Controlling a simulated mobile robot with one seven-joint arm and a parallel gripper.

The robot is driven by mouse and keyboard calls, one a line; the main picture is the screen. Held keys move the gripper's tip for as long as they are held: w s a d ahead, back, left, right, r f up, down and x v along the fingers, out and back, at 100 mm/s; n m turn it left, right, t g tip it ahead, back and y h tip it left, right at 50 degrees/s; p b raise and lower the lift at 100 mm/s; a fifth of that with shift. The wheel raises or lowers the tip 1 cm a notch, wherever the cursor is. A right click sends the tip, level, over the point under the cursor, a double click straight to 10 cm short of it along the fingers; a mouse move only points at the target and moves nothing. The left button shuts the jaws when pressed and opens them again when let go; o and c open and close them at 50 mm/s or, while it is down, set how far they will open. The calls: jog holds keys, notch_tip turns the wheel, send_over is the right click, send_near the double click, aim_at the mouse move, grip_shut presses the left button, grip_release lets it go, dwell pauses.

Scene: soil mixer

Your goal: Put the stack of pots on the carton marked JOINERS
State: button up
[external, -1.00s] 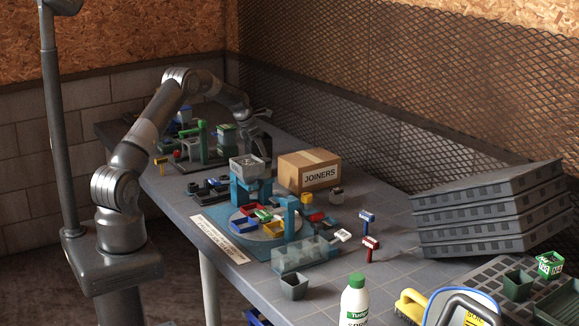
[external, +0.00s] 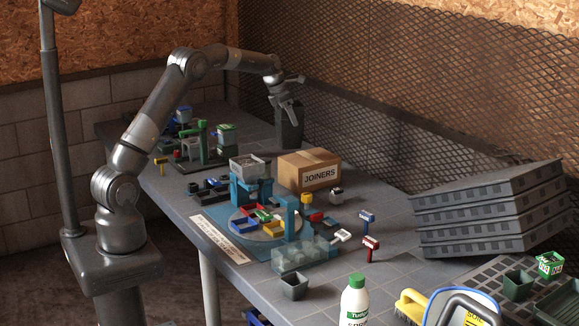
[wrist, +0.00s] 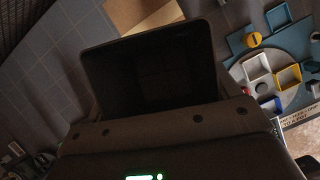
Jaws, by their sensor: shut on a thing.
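The stack of pots (external: 290,130) is dark grey and square. My gripper (external: 284,101) is shut on its upper rim and holds it roughly upright. In the external view it shows just above and behind the carton marked JOINERS (external: 320,178), a brown taped box on the table. The gap between stack and carton cannot be judged exactly. In the wrist view the dark stack (wrist: 150,68) fills the middle, and the tan carton (wrist: 150,12) shows partly behind it at the top. The fingertips are too dark to make out there.
A blue mixer stand with a grey hopper (external: 247,167) and a round plate with coloured trays (external: 262,222) stand left and in front of the carton. Mesh (external: 400,100) rises behind the table. Grey crates (external: 490,215) are stacked at right.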

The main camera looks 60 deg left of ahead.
aim_at(301, 131)
jog(key=s+d+r+m, duration=0.1)
jog(key=d+r, duration=0.2)
jog(key=d, duration=0.4)
jog(key=d+r, duration=0.2)
jog(key=d, duration=0.5)
jog(key=shift+h, duration=0.3)
jog(key=w+a+f, duration=0.1)
jog(key=a+f, duration=0.1)
jog(key=a, duration=0.1)
jog(key=w+a+f, duration=0.1)
jog(key=a+f, duration=0.1)
jog(key=a, duration=0.1)
jog(key=w+a+f, duration=0.1)
jog(key=a+f, duration=0.1)
jog(key=a, duration=0.2)
jog(key=shift+w+a+f, duration=0.1)
jog(key=shift+w+f, duration=0.1)
jog(key=shift+w, duration=0.1)
jog(key=shift+f, duration=2.1)
jog(key=o, duration=1)
jog(key=shift+f, duration=0.1)
jog(key=shift+o, duration=0.2)
jog(key=v, duration=1.2)
jog(key=shift+r, duration=0.25)
